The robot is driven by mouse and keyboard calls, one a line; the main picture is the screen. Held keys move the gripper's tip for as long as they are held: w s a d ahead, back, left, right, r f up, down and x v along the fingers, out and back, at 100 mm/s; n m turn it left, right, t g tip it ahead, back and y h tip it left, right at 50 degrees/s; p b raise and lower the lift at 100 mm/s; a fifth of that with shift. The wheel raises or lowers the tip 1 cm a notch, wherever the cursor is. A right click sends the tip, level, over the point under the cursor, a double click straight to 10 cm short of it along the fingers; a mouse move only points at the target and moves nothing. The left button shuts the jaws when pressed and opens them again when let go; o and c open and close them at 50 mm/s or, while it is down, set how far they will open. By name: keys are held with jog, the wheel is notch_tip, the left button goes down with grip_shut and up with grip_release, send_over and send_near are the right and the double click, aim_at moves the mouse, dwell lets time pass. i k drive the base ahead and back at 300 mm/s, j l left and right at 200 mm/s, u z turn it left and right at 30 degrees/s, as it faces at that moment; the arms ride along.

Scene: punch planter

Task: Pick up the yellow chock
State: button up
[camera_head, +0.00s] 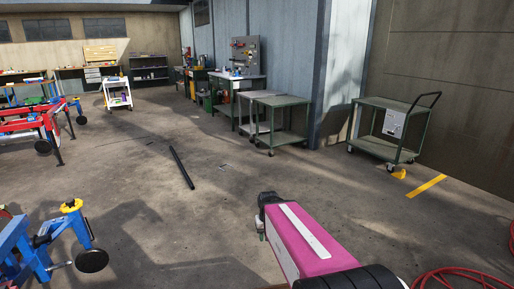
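A small yellow chock (399,173) sits on the floor at the right, by the lower right end of a green cart (387,146), close to its wheel. At this size I cannot tell whether it touches the wheel. My pink arm reaches up from the bottom middle, and my gripper (264,212) is the dark end at its tip. It is well to the left of the chock and nearer to me. The arm hides most of the gripper, and its fingers do not show clearly.
A yellow floor stripe (426,187) lies right of the chock. A red hose (460,278) is coiled at bottom right. A black bar (181,167) lies on the floor. Green tables (281,101) stand at the back; blue and red frames stand left. The floor between my arm and the cart looks clear.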

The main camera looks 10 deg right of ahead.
aim_at(400, 175)
jog(key=i+z, duration=0.25)
jog(key=i, duration=0.25)
jog(key=i+z, duration=0.25)
jog(key=i, duration=0.2)
jog(key=i+j+z, duration=0.1)
jog(key=i+z, duration=0.15)
jog(key=i, duration=0.25)
jog(key=i+j+z, duration=0.2)
jog(key=i, duration=0.25)
jog(key=i+l+z, duration=0.1)
jog(key=i+z, duration=0.15)
jog(key=i, duration=0.8)
jog(key=i+z, duration=0.25)
jog(key=i, duration=0.75)
jog(key=i+l, duration=0.15)
jog(key=i, duration=0.35)
jog(key=i+l+u, duration=0.15)
jog(key=i, duration=0.35)
